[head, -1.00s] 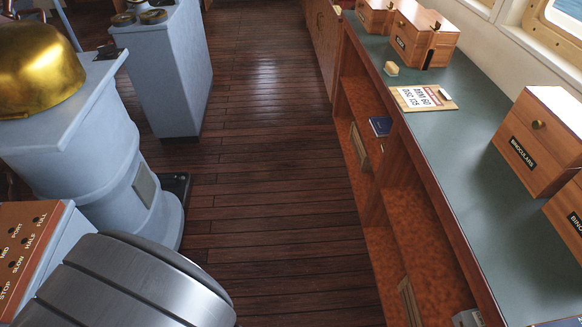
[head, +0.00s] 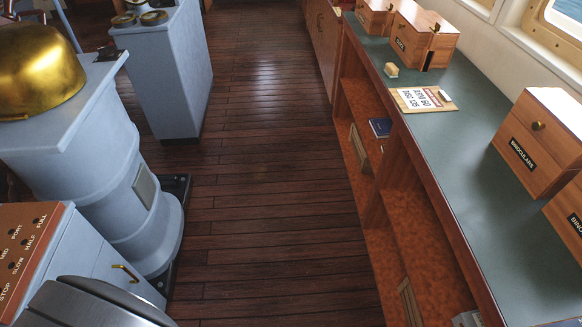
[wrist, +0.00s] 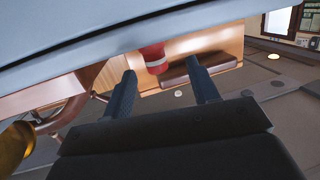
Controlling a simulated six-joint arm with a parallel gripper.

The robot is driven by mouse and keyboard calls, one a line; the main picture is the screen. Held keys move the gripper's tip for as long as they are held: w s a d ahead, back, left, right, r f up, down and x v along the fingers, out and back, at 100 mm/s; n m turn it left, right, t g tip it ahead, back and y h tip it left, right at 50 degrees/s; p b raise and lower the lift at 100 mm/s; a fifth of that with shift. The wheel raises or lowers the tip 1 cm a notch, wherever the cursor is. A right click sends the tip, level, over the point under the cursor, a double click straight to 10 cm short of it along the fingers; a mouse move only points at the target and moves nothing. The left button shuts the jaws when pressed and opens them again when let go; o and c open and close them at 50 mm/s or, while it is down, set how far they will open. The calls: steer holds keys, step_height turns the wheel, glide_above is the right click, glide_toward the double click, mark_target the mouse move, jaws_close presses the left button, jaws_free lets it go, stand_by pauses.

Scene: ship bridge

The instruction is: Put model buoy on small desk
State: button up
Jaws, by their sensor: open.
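My gripper (wrist: 161,68) shows in the wrist view with its two dark fingers apart and nothing between them. Beyond the fingertips is a red object with a pale band (wrist: 154,57), partly cut off by a pale blue-grey surface above it. I cannot tell whether it is the model buoy. No model buoy can be made out in the head view. I cannot identify the small desk in either view. My gripper is not visible in the head view.
A long green-topped counter (head: 455,150) on the right holds wooden binocular boxes (head: 540,140) and a clipboard (head: 423,99). A grey pedestal with a brass dome (head: 38,70) and a control console (head: 25,250) stand on the left. The plank floor (head: 265,180) between is clear.

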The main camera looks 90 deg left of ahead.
steer(key=shift+a+f+x, duration=0.1)
steer(key=shift+f+x, duration=0.05)
steer(key=shift+x, duration=0.75)
steer(key=shift+a+f+x, duration=0.1)
steer(key=shift+f+x, duration=0.1)
steer(key=shift+x, duration=0.7)
steer(key=shift+a+f+x, duration=0.1)
steer(key=shift+f+x, duration=0.05)
steer(key=shift+x, duration=0.75)
steer(key=c, duration=1.1)
steer(key=shift+o, duration=0.2)
steer(key=shift+r, duration=0.15)
